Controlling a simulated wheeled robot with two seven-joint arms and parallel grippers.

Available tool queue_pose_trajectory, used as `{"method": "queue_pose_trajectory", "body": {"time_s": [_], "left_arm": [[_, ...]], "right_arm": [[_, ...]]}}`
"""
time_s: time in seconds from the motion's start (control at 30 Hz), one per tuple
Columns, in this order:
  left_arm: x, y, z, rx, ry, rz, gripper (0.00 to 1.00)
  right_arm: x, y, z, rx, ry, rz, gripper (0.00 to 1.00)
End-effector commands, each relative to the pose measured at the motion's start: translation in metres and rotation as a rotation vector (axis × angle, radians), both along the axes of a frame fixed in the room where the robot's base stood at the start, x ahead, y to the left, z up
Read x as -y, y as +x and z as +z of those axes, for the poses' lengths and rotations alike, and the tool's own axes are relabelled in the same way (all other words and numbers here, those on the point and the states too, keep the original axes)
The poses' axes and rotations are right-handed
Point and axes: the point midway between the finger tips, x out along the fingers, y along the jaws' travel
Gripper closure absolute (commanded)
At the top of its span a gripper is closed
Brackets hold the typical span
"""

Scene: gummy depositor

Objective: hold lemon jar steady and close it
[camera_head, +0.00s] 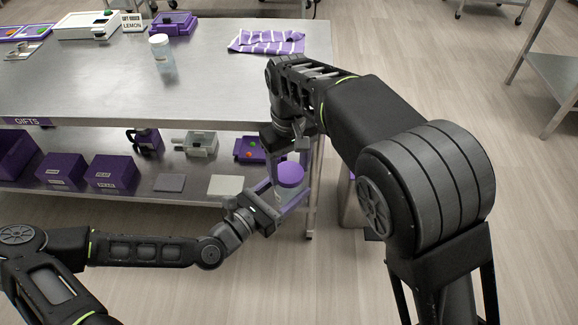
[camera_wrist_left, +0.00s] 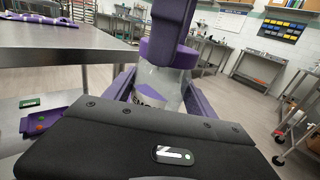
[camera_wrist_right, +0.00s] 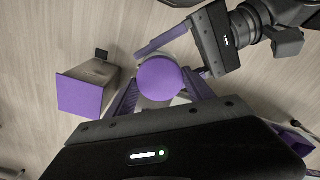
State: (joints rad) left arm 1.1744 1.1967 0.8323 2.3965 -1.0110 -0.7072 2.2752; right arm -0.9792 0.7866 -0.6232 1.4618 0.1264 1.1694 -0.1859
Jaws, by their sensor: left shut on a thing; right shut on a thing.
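The lemon jar (camera_head: 283,193) is a clear jar with a purple lid (camera_head: 290,175), held upright in the air in front of the table's right end. In the left wrist view the jar body (camera_wrist_left: 158,84) sits between the purple fingers of my left gripper (camera_head: 279,200), which is shut on it from the left and below. My right gripper (camera_head: 291,168) comes from above and is shut at the lid, its fingers on either side. The right wrist view shows the round lid top (camera_wrist_right: 160,78). The lid is on the jar's mouth; how tightly it is seated cannot be told.
The steel table (camera_head: 110,85) stands behind, its lower shelf (camera_head: 200,185) holding purple boxes (camera_head: 112,172) and small trays.

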Motion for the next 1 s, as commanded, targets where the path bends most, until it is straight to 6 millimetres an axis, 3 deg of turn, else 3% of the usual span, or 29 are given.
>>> {"method": "queue_pose_trajectory", "body": {"time_s": [0.2, 0.37, 0.4, 0.67, 1.0], "left_arm": [[0.0002, -0.0002, 0.0, 0.0, 0.0, -0.001, 1.0], [0.0003, -0.0003, 0.0, 0.0, 0.0, -0.001, 1.0], [0.0003, -0.0003, 0.0, 0.0, 0.0, -0.001, 1.0], [0.0002, -0.0002, 0.0001, 0.0, 0.0, -0.001, 1.0], [0.0001, -0.0001, 0.0002, 0.0, 0.0, 0.0, 1.0]], "right_arm": [[-0.0002, 0.0003, -0.0001, 0.001, 0.0, -0.528, 0.87], [-0.0003, 0.0003, 0.0, 0.0, 0.001, -0.561, 0.87], [-0.0003, 0.0003, 0.0, 0.0, 0.001, -0.561, 0.37], [-0.0002, 0.0002, -0.0001, 0.0, 0.001, -0.559, 0.17], [-0.0003, 0.0006, 0.0059, 0.001, 0.001, -0.559, 0.17]]}}
